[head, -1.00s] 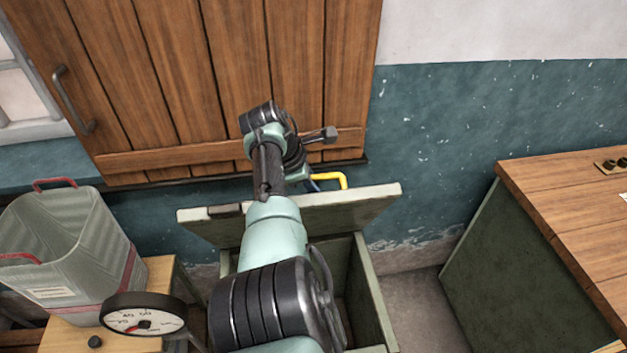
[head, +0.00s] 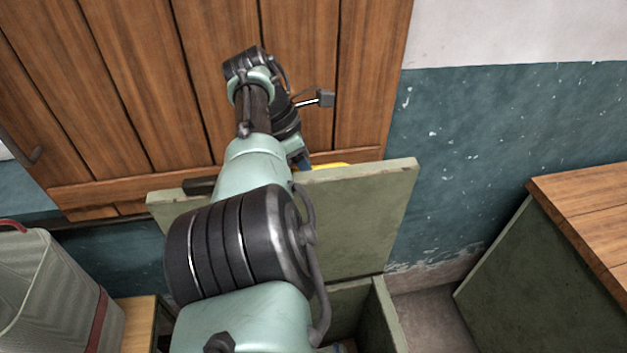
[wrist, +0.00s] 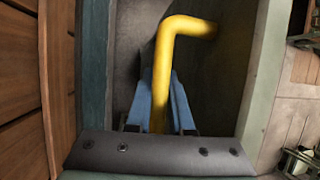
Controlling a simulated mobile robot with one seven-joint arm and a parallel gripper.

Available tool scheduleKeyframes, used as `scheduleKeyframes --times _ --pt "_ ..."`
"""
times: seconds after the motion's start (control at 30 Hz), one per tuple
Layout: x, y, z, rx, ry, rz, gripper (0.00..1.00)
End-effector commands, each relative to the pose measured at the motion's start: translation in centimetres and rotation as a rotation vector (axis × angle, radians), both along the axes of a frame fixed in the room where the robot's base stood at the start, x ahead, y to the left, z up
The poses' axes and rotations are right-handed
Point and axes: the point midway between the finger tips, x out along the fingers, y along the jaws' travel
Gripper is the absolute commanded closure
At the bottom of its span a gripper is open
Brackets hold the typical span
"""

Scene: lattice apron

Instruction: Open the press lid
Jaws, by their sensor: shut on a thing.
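The press lid (head: 365,215) is a grey-green panel, tilted up steeply over the box of the press (head: 385,318). A yellow bar handle (wrist: 183,50) is fixed to the lid; in the head view only a bit of the yellow handle (head: 330,166) shows above the lid's top edge. My gripper (wrist: 160,108) has its blue fingers on both sides of the handle's straight length and is shut on it. In the head view my arm hides the left part of the lid and most of the gripper.
A grey-green bin (head: 45,285) with a red handle stands on a small wooden stand (head: 138,318) at the left. A wooden-topped bench (head: 590,205) stands at the right. A wooden shutter (head: 210,90) and the teal wall (head: 480,140) are close behind the lid.

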Motion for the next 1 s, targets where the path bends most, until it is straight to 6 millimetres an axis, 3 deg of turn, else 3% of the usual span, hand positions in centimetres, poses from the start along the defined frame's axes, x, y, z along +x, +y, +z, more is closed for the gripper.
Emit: scheduleKeyframes --times 0.4,0.43,0.6,1.0 --pt "-0.33 -0.16 -0.40 -0.004 0.015 -0.003 1.00" --pt "-0.33 -0.15 -0.42 -0.003 0.015 -0.003 0.79" --pt "-0.27 -0.12 -0.35 -0.002 0.012 -0.002 0.50" --pt "-0.19 -0.05 -0.03 -0.002 0.009 -0.002 0.50"
